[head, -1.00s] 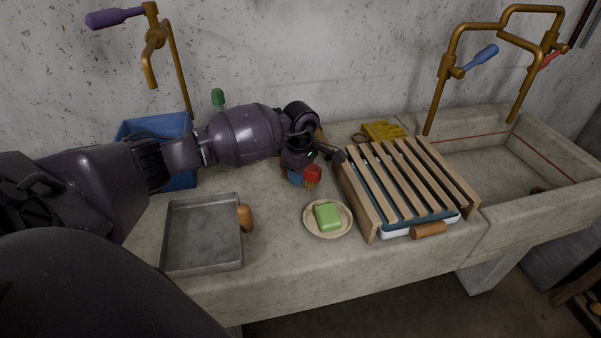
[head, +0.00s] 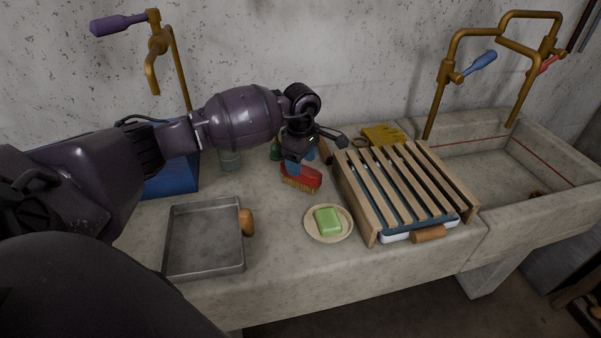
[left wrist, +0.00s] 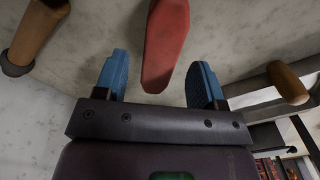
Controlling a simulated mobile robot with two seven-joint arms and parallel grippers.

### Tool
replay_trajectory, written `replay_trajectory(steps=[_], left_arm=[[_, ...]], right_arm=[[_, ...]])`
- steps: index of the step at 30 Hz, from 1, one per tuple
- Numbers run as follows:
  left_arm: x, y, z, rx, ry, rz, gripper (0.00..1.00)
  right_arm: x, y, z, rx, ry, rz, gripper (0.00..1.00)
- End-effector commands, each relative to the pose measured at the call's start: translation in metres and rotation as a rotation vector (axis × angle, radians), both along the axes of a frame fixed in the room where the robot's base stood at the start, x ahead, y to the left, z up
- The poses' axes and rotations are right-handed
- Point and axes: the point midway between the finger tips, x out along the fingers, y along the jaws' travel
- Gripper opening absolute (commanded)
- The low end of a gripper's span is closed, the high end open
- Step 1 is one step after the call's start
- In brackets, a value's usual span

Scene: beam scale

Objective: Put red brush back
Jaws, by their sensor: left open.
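The red brush (head: 303,177) lies on the stone counter, pale bristles downward, left of the slatted wooden rack. My left gripper (head: 303,164) is just above it, with blue fingers. It is open and partly covers the brush's far side. In the left wrist view the red brush (left wrist: 166,42) reaches down between the two open blue fingers of my left gripper (left wrist: 160,62), with gaps on both sides. I cannot tell how far above the brush the fingertips are. My right gripper is not in view.
The slatted rack (head: 402,185) stands close on the right. A dish with green soap (head: 328,221) is in front, and a grey metal tray (head: 204,240) is front left. A blue bin (head: 172,178) and glass jar (head: 230,160) stand behind left. Yellow gloves (head: 383,134) lie behind the rack.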

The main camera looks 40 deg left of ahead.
Motion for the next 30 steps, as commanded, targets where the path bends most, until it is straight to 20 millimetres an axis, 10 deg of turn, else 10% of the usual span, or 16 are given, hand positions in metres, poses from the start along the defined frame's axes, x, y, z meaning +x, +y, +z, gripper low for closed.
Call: replay_trajectory(steps=[12, 30], left_arm=[[0.000, 0.000, 0.059, 0.000, -0.001, 0.001, 0.64], [0.000, 0.000, 0.063, 0.000, 0.001, 0.001, 0.64]], right_arm=[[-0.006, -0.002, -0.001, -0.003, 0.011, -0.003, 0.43], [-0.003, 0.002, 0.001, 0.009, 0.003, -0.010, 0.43]])
